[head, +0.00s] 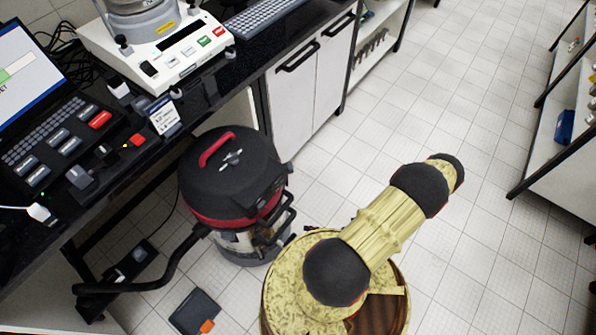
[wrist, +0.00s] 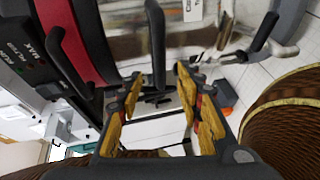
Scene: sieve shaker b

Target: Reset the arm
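My gripper (wrist: 160,76) shows in the wrist view with its two yellow-padded fingers spread apart. The space between the fingers holds nothing. My arm (head: 385,220) stands in the lower right of the head view, folded close above my round base. My gripper cannot be made out in the head view. A black vacuum cleaner (head: 232,175) with a red handle stands left of my arm. Its red band (wrist: 75,42) and dark body show close beyond my gripper in the wrist view; I cannot tell the exact gap.
A black bench (head: 245,70) with a white sieve shaker (head: 165,45) and a control panel (head: 70,140) runs along the left. A dark object with an orange part (head: 195,312) lies on the floor. Shelves (head: 560,130) stand at right. The tiled floor between is clear.

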